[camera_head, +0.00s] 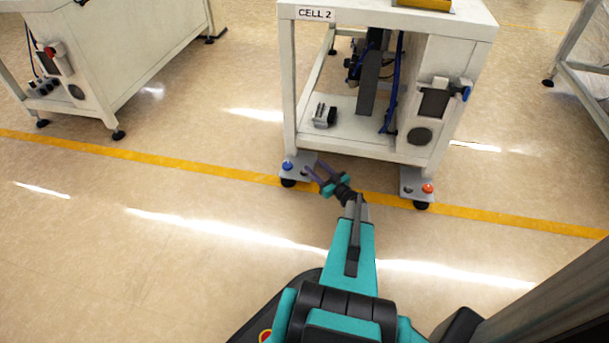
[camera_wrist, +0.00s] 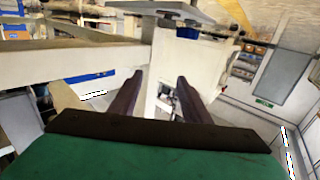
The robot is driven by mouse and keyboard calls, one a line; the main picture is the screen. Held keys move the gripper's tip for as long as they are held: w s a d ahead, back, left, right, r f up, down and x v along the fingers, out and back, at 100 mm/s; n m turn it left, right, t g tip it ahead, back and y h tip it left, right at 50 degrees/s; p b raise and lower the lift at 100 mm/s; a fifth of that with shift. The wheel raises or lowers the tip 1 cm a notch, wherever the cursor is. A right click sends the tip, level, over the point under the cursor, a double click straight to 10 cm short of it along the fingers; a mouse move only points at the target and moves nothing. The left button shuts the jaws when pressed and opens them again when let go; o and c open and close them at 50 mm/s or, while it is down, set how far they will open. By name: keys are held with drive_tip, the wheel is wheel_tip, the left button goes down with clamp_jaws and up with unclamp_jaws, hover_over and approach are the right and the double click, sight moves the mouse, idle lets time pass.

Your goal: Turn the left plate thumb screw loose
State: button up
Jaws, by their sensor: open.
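The left plate (camera_head: 303,157) is a grey foot plate at the bottom of the left front leg of the bench marked CELL 2. Its blue thumb screw (camera_head: 288,166) stands at the left side of the plate. My gripper (camera_head: 313,176) is open and empty, just right of the blue screw in the head view, its two purple fingers pointing toward the plate. The gap in depth is hard to tell. In the wrist view the open fingers (camera_wrist: 160,77) have nothing between them that touches both. I cannot make out the screw in the wrist view.
The right plate (camera_head: 411,181) carries an orange-red screw (camera_head: 428,188). The CELL 2 bench (camera_head: 455,60) has a lower shelf (camera_head: 350,137) holding a small grey part (camera_head: 322,116). Another bench (camera_head: 150,60) stands at the left. The floor in front is clear.

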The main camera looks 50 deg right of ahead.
idle(0.4)
drive_tip(key=f+b, duration=0.1)
drive_tip(key=f, duration=0.1)
drive_tip(key=f+b, duration=0.1)
drive_tip(key=f, duration=0.2)
drive_tip(key=f+b, duration=0.1)
drive_tip(key=f, duration=0.2)
drive_tip(key=shift+w+f, duration=0.2)
drive_tip(key=shift+w, duration=0.1)
drive_tip(key=shift+w+d+r+b, duration=0.15)
drive_tip(key=shift+w+b, duration=0.35)
drive_tip(key=shift+w, duration=0.65)
drive_tip(key=shift+w+d+b, duration=0.2)
drive_tip(key=shift+w+b, duration=0.3)
drive_tip(key=shift+w, duration=0.6)
drive_tip(key=shift+w+d+r+b, duration=0.15)
drive_tip(key=shift+w+b, duration=0.35)
drive_tip(key=shift+w, duration=0.65)
drive_tip(key=c, duration=1)
drive_tip(key=shift+c, duration=0.2)
